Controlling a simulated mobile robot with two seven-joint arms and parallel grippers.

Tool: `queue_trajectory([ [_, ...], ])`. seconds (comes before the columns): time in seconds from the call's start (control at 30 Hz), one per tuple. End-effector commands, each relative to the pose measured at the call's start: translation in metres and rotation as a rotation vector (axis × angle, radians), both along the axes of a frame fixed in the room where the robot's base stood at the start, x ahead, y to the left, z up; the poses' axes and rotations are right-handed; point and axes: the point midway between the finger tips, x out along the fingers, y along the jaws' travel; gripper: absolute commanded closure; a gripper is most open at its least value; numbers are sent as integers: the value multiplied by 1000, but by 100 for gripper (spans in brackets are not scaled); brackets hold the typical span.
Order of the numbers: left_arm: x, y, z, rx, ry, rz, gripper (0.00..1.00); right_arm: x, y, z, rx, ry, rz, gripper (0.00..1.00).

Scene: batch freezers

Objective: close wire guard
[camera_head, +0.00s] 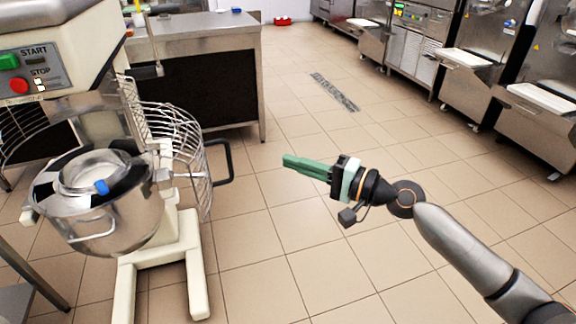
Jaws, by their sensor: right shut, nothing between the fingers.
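The wire guard (185,135) belongs to the mixer at the left. It is swung out to the right side of the steel bowl (118,205), leaving the bowl's front uncovered. Its dark handle (228,162) sticks out at the guard's right edge. My right gripper (286,160) has green fingers, shut and empty. It is in the air to the right of the handle, apart from it, and points left toward it. My left gripper is not in view.
The mixer's head with green start and red stop buttons (18,85) is at upper left. A steel table (190,35) stands behind the guard. Freezer machines (480,65) line the right. The tiled floor (290,220) between is clear.

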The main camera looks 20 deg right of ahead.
Motion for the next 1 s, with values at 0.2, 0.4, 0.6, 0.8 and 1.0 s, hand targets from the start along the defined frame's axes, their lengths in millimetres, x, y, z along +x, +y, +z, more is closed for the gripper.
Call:
queue_trajectory([
  [0.2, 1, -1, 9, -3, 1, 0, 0, 32, 30, 4, 3, -4, 0, 100],
  [0.4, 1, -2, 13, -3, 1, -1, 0, 59, 60, 3, -1, -2, 2, 100],
  [0.6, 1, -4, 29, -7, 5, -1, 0, 43, 82, 3, -1, 0, 1, 100],
  [0.8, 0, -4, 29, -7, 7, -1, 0, 38, 89, 0, -2, -1, -1, 100],
  [1.0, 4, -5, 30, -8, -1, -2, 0, 38, 90, -1, -1, -1, -1, 100],
])
